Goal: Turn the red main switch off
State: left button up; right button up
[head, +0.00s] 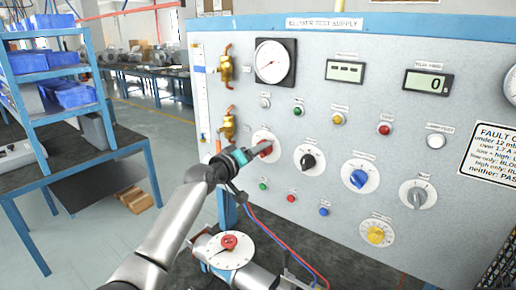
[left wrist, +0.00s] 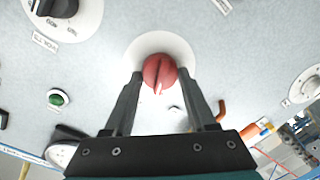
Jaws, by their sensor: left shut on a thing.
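The red main switch (head: 266,148) is a round red knob on a white dial plate at the left of the grey panel. In the left wrist view the red main switch (left wrist: 159,70) lies between my two fingers, and its pale pointer mark points toward the gripper's palm. My left gripper (head: 256,153) is at the panel and shut on the knob; it also shows in the left wrist view (left wrist: 160,76), one finger on each side. The fingers hide part of the dial plate. My right gripper is not in view.
Right of the switch are a black knob (head: 308,160), a blue knob (head: 358,179) and a grey knob (head: 417,195). A yellow knob (head: 376,235) sits lower. Brass fittings (head: 227,68) stand left.

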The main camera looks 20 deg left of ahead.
pick_arm(q)
jog(key=shift+n+h+p, duration=0.3)
jog(key=shift+n+p, duration=0.05)
jog(key=shift+n, duration=1.45)
jog(key=o, duration=1.4)
jog(key=shift+a, duration=0.1)
jog(key=v, duration=1.5)
jog(key=shift+r+b, duration=0.25)
jog(key=shift+b, duration=0.1)
